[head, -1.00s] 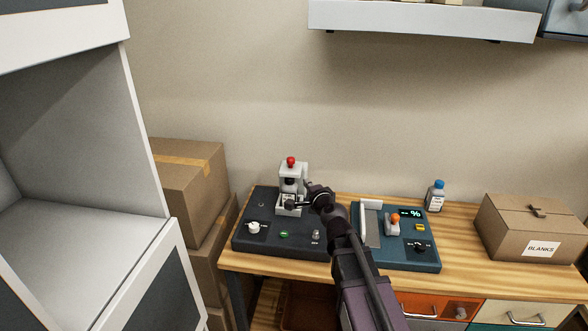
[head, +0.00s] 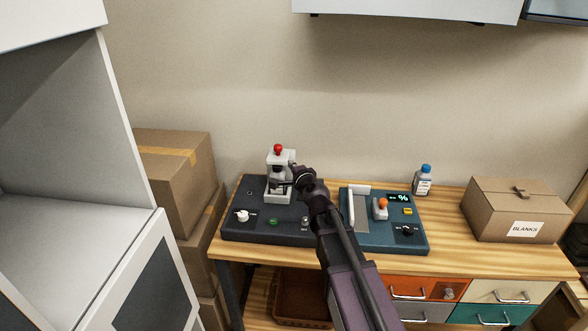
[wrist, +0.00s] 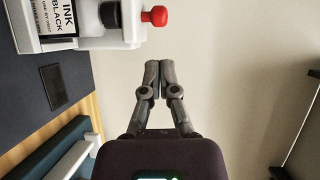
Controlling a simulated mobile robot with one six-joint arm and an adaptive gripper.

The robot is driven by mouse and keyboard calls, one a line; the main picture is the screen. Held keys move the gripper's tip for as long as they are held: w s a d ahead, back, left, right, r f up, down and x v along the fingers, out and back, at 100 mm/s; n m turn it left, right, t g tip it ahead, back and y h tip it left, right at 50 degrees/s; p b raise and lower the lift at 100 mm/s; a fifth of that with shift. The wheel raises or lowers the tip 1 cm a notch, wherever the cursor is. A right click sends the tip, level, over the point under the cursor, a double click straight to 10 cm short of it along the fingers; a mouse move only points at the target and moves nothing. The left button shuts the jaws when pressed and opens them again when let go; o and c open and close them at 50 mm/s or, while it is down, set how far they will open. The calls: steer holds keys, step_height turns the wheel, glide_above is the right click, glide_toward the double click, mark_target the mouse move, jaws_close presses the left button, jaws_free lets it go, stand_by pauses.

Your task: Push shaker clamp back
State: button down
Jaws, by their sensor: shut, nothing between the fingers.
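The shaker clamp, a white frame with a red knob (head: 278,149) on top, stands upright at the back of a dark base (head: 240,205). In the wrist view the white clamp body (wrist: 110,32) lies at the upper left, sideways, with its red knob (wrist: 158,16) pointing right. An ink bottle labelled INK BLACK (wrist: 62,18) sits in it. My gripper (wrist: 152,68) is shut and empty, and its fingertips show apart from the clamp, below the knob in the wrist view. In the head view my wrist (head: 305,182) is just right of the clamp and partly hides it.
A blue-grey panel (head: 385,243) with a white handle, an orange knob and a small display is to the right. Behind it stands a blue-capped bottle (head: 423,181). A BLANKS box (head: 500,205) is at the far right, and stacked cartons (head: 175,175) stand left of the bench.

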mark_target(280, 149)
steer(key=b+x, duration=0.1)
steer(key=x, duration=0.9)
steer(key=shift+w+a, duration=0.1)
steer(key=shift+w, duration=0.3)
steer(key=w, duration=0.6)
steer(key=shift+d, duration=0.4)
steer(key=shift+s, duration=0.1)
steer(key=p+v, duration=0.1)
steer(key=v, duration=1.3)
steer(key=shift+s+a, duration=0.1)
steer(key=shift+s, duration=0.05)
